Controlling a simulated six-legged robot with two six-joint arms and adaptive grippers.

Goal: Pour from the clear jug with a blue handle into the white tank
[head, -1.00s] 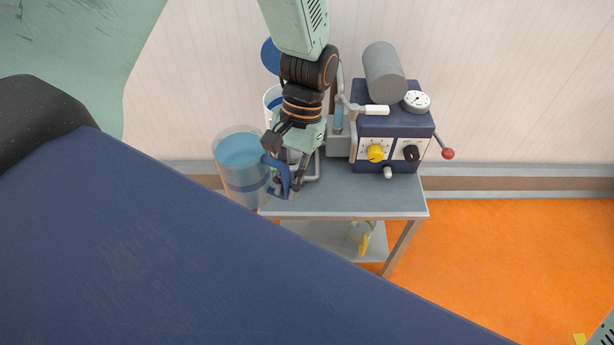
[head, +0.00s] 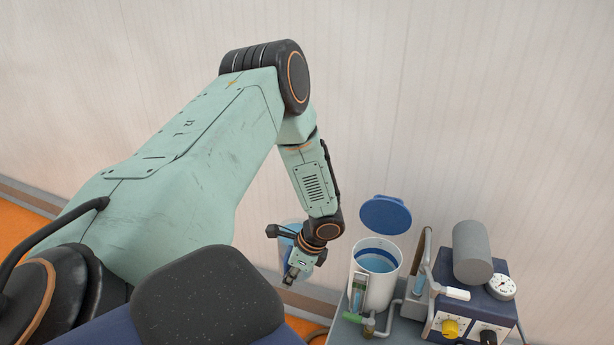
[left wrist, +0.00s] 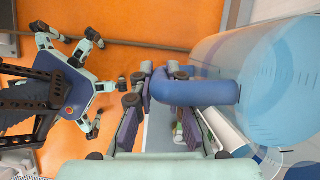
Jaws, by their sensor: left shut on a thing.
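My left gripper (head: 297,268) is shut on the blue handle of the clear jug (head: 291,231). The jug is mostly hidden behind the gripper and wrist in the head view. In the left wrist view the fingers close around the blue handle (left wrist: 200,92), and the jug's clear body (left wrist: 255,65) holds light blue liquid. The white tank (head: 379,292) stands on the cart to the right of the gripper, with its blue lid (head: 385,215) raised and its mouth open. The jug is left of the tank and apart from it. My right gripper is not in view.
A blue machine (head: 462,318) with knobs, a gauge (head: 500,287) and a grey cylinder (head: 472,254) stands right of the tank. A green-handled tap (head: 356,318) is at the tank's front. The pale wall (head: 430,90) is close behind.

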